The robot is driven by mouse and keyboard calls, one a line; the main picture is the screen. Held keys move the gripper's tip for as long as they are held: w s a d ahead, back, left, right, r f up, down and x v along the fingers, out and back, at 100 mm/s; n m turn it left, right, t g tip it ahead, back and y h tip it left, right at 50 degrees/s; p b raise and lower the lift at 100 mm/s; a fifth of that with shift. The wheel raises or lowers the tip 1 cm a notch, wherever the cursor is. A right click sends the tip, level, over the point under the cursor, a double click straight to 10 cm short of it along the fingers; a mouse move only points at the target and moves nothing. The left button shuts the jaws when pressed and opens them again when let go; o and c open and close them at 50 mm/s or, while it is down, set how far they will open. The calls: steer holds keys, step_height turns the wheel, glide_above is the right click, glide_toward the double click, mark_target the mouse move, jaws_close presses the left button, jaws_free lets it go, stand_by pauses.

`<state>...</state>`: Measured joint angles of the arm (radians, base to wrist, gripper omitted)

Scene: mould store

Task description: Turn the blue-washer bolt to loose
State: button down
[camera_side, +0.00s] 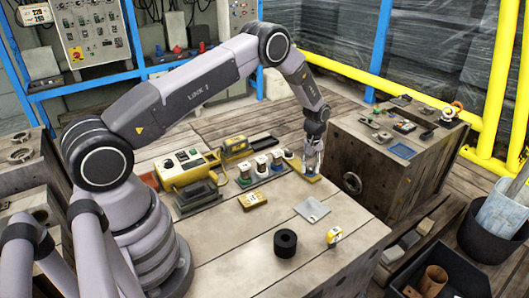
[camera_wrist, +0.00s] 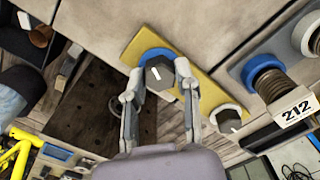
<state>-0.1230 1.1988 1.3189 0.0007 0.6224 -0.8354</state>
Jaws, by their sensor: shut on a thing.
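The blue-washer bolt (camera_wrist: 160,76) shows in the wrist view, its grey hex head with a white mark on top and the blue washer (camera_wrist: 152,53) around its base. It sits in a yellow plate (camera_wrist: 196,82), which lies near the far right edge of the work table in the side view (camera_side: 292,160). My gripper (camera_wrist: 159,72) has one finger on each side of the hex head and is shut on it. In the side view my gripper (camera_side: 313,170) points down over the plate and hides the bolt.
A second bolt (camera_wrist: 229,121) with a white washer sits in the same plate. Threaded posts with coloured rings, one tagged 212 (camera_wrist: 297,110), stand close beside it. A black roll (camera_side: 286,243), a grey tray (camera_side: 312,210) and a tape measure (camera_side: 334,237) lie nearer the front.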

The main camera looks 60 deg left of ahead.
steer(key=n, duration=0.6)
steer(key=shift+s+d+f, duration=0.1)
steer(key=shift+f, duration=0.05)
steer(key=n, duration=0.5)
steer(key=shift+n, duration=0.4)
steer(key=n, duration=0.5)
steer(key=shift+n, duration=0.3)
steer(key=n, duration=0.5)
steer(key=shift+n, duration=0.3)
steer(key=c, duration=0.8)
jaws_free()
